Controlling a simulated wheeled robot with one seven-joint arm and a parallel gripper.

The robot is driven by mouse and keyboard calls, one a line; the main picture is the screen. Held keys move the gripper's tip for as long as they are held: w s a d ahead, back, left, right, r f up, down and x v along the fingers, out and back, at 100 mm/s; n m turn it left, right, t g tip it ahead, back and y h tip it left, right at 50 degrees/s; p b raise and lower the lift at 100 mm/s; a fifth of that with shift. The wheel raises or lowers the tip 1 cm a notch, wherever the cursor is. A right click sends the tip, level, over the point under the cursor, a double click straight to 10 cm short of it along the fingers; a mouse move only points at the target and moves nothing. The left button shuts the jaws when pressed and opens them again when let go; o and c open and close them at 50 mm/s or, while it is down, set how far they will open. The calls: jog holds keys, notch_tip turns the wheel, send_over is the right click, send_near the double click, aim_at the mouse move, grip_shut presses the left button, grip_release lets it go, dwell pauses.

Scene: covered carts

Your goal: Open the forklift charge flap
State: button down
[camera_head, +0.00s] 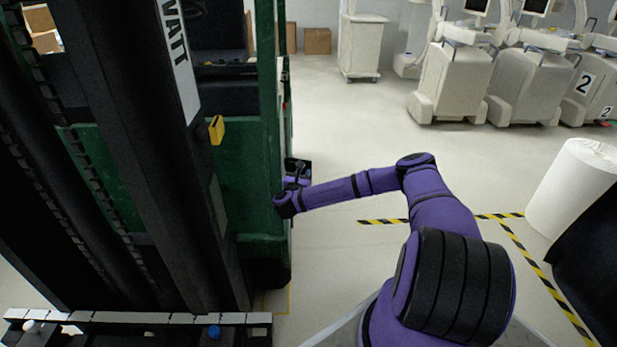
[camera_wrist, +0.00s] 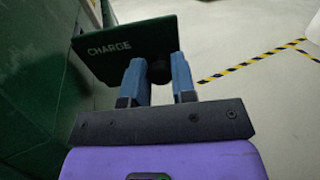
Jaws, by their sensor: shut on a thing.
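The charge flap (camera_wrist: 135,38) is a dark green plate with white "CHARGE" lettering in the wrist view. It stands out at an angle from the green side of the forklift (camera_wrist: 35,100). My gripper (camera_wrist: 158,68) has its blue fingers shut on a dark knob (camera_wrist: 160,72) on the flap, mostly hidden between them. In the head view the flap (camera_head: 299,165) is a small dark plate jutting from the right edge of the forklift body (camera_head: 245,180), with my gripper (camera_head: 296,181) at it. The opening behind the flap is hidden.
The forklift's dark mast (camera_head: 130,130) fills the left of the head view. Open floor with yellow-black tape (camera_head: 383,221) lies to the right. A white cylinder (camera_head: 575,185) stands at the right, and pale wheeled machines (camera_head: 455,85) and boxes (camera_head: 317,41) stand behind.

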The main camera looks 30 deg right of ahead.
dwell(0.4)
jog(key=c, duration=1)
grip_release()
jog(key=shift+o, duration=0.2)
jog(key=shift+a, duration=0.15)
jog(key=v, duration=1)
jog(key=shift+a, duration=0.2)
jog(key=shift+s, duration=0.2)
